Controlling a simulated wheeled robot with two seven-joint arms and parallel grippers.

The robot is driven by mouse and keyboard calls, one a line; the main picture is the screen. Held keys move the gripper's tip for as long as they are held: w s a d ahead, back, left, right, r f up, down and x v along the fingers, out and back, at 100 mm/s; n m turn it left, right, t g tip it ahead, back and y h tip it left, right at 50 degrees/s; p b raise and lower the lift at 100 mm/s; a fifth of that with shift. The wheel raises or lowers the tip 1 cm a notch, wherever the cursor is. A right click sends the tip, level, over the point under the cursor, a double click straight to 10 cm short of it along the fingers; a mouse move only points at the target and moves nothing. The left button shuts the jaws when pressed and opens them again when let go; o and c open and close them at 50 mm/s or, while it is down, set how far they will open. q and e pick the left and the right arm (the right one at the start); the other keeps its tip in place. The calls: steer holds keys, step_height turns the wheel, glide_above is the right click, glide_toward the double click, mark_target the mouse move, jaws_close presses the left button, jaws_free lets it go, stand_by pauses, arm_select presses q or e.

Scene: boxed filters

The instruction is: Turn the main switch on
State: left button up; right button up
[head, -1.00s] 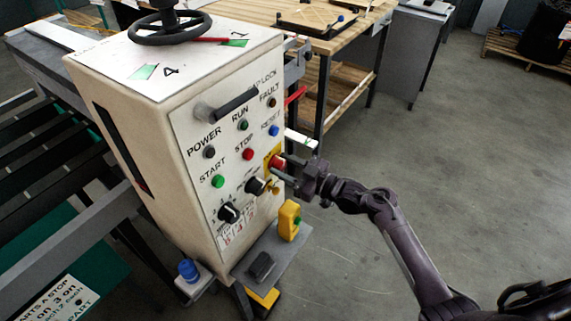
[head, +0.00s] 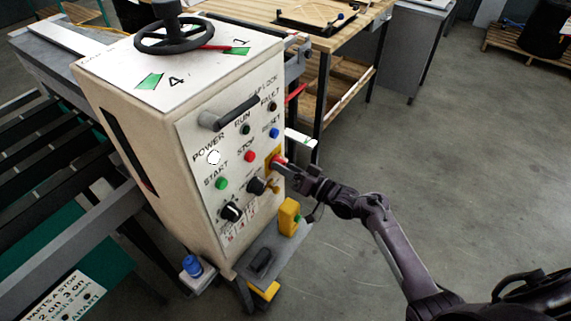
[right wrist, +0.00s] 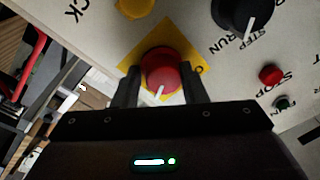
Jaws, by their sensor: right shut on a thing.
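The main switch is a red rotary knob (right wrist: 163,70) on a yellow square plate (right wrist: 140,50), low on the right side of the panel. In the head view the yellow plate (head: 268,163) is partly hidden by my right gripper (head: 283,166). In the right wrist view my right gripper (right wrist: 163,88) has its two fingers on either side of the red knob, shut on it. The knob's white pointer line is tilted. The POWER lamp (head: 214,157) glows white on the panel. My left gripper is not in view.
The white cabinet (head: 140,110) carries a black handwheel (head: 173,38) on top. A grab handle (head: 230,112), push buttons and two black knobs share its panel. A small shelf (head: 285,245) juts out below. Open grey floor (head: 460,170) lies to the right.

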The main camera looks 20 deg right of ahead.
steer(key=shift+s+a+f+m, duration=0.1)
steer(key=shift+s+a+m, duration=0.1)
steer(key=shift+m, duration=0.4)
steer(key=shift+w, duration=0.1)
steer(key=o, duration=0.9)
steer(key=shift+r, duration=0.2)
steer(key=b+v, duration=0.1)
steer(key=v, duration=0.7)
steer(key=shift+a, duration=0.1)
